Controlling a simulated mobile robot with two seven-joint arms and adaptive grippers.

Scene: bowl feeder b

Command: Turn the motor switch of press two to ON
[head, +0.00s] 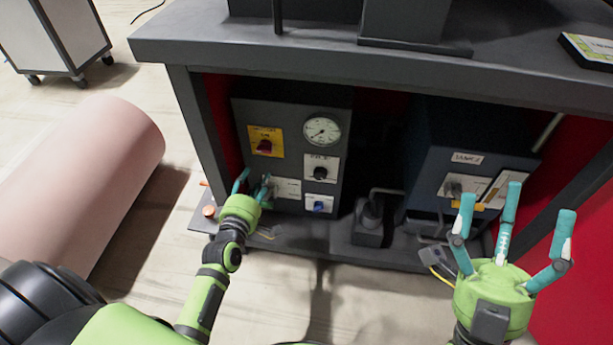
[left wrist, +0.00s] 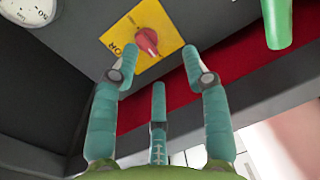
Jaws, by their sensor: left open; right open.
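The motor switch is a red knob (head: 265,146) on a yellow plate (head: 278,134) at the upper left of the grey control panel (head: 309,113). My left gripper (head: 254,183) is open just below the switch, at the panel's lower left. Its teal fingers (left wrist: 160,60) point toward the knob, apart from it, with nothing between them. My right gripper (head: 511,225) is open and empty at the lower right.
A pressure gauge (head: 322,131) and two more switches, a black knob (head: 320,173) and a blue knob (head: 319,207), share the panel. A blue-grey box (head: 440,165) stands to the right under the bench top (head: 330,50). A pink roll (head: 85,180) lies on the left floor.

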